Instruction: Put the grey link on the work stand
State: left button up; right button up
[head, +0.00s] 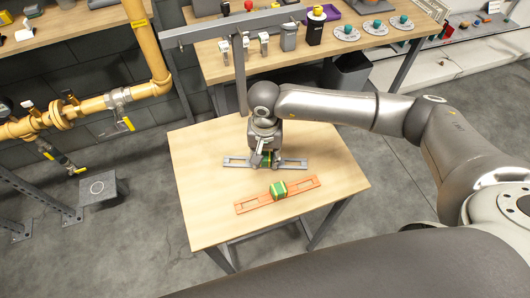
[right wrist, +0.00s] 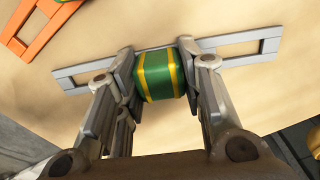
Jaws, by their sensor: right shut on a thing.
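The grey link (head: 293,164) is a long flat slotted bar with a green, yellow-striped block at its middle. It is at the wooden table (head: 205,205), near the middle of the top; I cannot tell whether it touches the surface. In the right wrist view the grey link (right wrist: 250,44) spans the picture behind my fingers. My right gripper (head: 264,158) comes down from above and is shut on the link's green block (right wrist: 160,75), one finger on each side. My left gripper is not in view. I cannot tell for sure which surface is the work stand.
An orange link (head: 300,188) with a similar green block lies in front of the grey one. A small dark stand (head: 85,198) with a ring mark is at left, below yellow pipework (head: 150,50). A back bench (head: 225,70) holds several parts. The table's front left is bare.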

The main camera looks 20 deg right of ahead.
aim_at(265, 155)
jog(key=o, duration=1.1)
jog(key=shift+f, duration=0.1)
jog(key=shift+r, duration=0.25)
jog(key=shift+r+b, duration=2.25)
jog(key=shift+r, duration=3.65)
